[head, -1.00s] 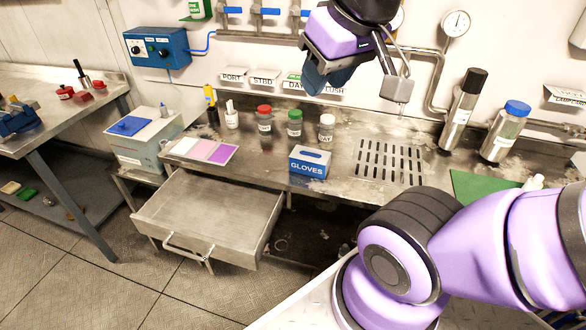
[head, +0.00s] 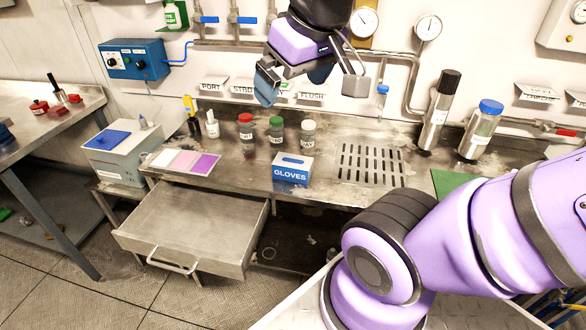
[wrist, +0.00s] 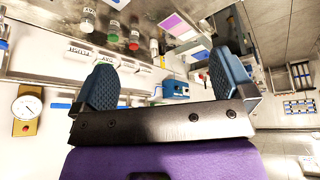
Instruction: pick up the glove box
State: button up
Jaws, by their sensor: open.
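The glove box (head: 292,169) is a small blue and white carton marked GLOVES. It stands upright near the front edge of the metal bench, between the bottles and the drain grate in the head view. My gripper (head: 294,88) is up in front of the back wall, above and behind the box, well apart from it. Its blue padded fingers are spread with nothing between them. They also show in the wrist view (wrist: 162,85), with wall and bench beyond. I cannot make out the glove box in the wrist view.
Capped bottles with red (head: 246,133), green (head: 276,132) and white (head: 308,134) lids stand just behind the box. The drain grate (head: 370,163) lies to its right. An open drawer (head: 190,226) juts out below left. A steel flask (head: 438,112) and blue-capped jar (head: 480,130) stand right.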

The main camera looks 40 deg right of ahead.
jog(key=w+d+f+n+g, duration=0.1)
jog(key=w+d+f+n, duration=0.2)
jog(key=w, duration=0.5)
jog(key=n+g+y, duration=0.1)
jog(key=n+g, duration=0.1)
jog(key=n, duration=0.1)
send_over(293, 161)
jog(key=f, duration=1.7)
jog(key=d+f, duration=0.1)
jog(key=f, duration=0.7)
jog(key=shift+s+f, duration=0.1)
jog(key=shift+f, duration=0.8)
jog(key=f, duration=0.4)
jog(key=shift+w+a+f, duration=0.15)
jog(key=shift+w+f, duration=0.15)
jog(key=shift+a+f, duration=0.2)
jog(key=shift+f, duration=1.15)
jog(key=shift+a+f, duration=0.15)
jog(key=shift+f, duration=1.2)
jog(key=shift+c, duration=0.5)
